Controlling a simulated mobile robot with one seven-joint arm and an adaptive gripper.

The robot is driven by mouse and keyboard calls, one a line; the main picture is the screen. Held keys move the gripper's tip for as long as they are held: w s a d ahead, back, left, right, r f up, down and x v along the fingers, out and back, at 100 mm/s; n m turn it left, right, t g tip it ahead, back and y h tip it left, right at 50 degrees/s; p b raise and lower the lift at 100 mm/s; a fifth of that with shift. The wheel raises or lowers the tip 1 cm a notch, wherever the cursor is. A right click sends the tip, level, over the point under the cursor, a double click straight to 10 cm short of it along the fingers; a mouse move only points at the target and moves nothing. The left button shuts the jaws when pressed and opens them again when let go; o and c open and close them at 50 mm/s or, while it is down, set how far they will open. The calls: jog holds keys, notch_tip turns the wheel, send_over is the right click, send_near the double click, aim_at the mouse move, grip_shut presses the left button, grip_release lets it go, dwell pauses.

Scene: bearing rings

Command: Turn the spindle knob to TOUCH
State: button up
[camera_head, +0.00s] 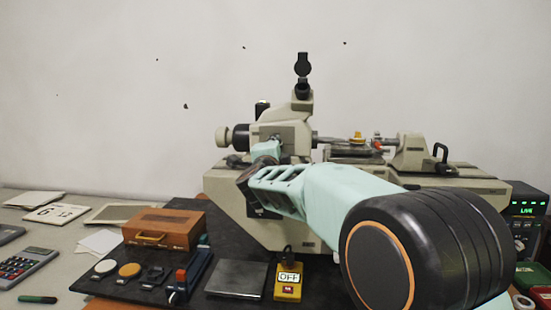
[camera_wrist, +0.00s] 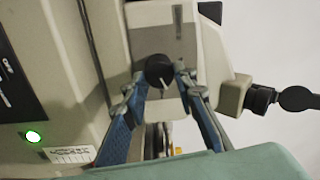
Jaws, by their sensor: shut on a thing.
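The spindle knob (camera_wrist: 159,71) is a small round black knob with a pale pointer line, on the beige face of the machine. In the wrist view my gripper (camera_wrist: 159,82) has one blue-padded finger on each side of the knob, shut on it. The pale line points down and slightly right. I cannot read any TOUCH label beside it. In the head view my gripper (camera_head: 268,150) reaches the headstock of the beige lathe-like machine (camera_head: 225,190), and my arm hides the knob there.
A green lamp (camera_wrist: 33,136) glows on the machine's face. A yellow box reading OFF (camera_head: 288,280), a grey plate (camera_head: 237,278) and a wooden case (camera_head: 163,228) sit on the dark mat. A display reading LIVE (camera_head: 527,208) stands at right.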

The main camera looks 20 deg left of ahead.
jog(key=shift+f+m+b, duration=0.15)
jog(key=shift+m+b, duration=1.1)
jog(key=shift+m, duration=0.95)
jog(key=o, duration=1.2)
jog(key=shift+c, duration=0.2)
jog(key=v, duration=1.2)
jog(key=shift+a, duration=0.1)
